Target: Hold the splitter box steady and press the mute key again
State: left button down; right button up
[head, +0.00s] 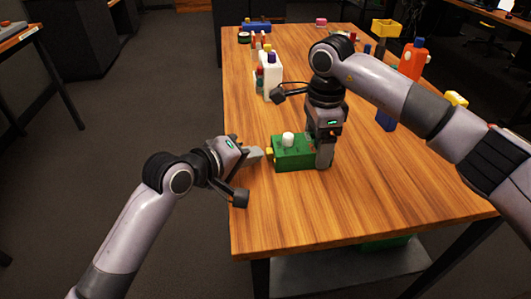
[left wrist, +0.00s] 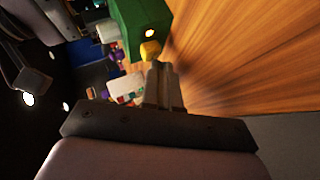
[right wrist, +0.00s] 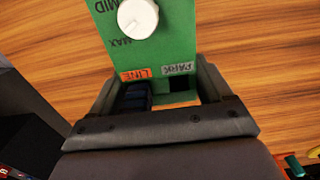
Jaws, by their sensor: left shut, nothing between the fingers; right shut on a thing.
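The green splitter box (head: 293,158) sits on the wooden table, with a white knob (head: 288,139) on top. A yellow key (head: 269,153) sticks out of its left side; I see no mute label on it. My right gripper (head: 324,160) is shut on the box's right end. In the right wrist view its fingers straddle the green box (right wrist: 181,35), by the LINE and PARK labels. My left gripper (head: 257,154) is shut and empty, its tips just left of the yellow key. The left wrist view shows the key (left wrist: 150,50) close ahead of the tips; contact is unclear.
A white bottle (head: 272,80) stands behind the box, with small bottles beside it. An orange bottle (head: 412,60) and a yellow-topped stand (head: 386,29) are at the back right. The table's front (head: 330,215) is clear.

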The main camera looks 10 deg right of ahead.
pick_arm(q)
jog(key=shift+d, duration=0.3)
dwell(0.4)
jog(key=shift+a, duration=0.95)
jog(key=a, duration=0.5)
dwell(0.7)
jog(key=s+a+r, duration=0.4)
jog(key=a+r, duration=0.1)
jog(key=r, duration=0.1)
jog(key=shift+s+a+r, duration=0.2)
jog(key=shift+s+a, duration=0.1)
jog(key=shift+s, duration=0.1)
dwell(0.4)
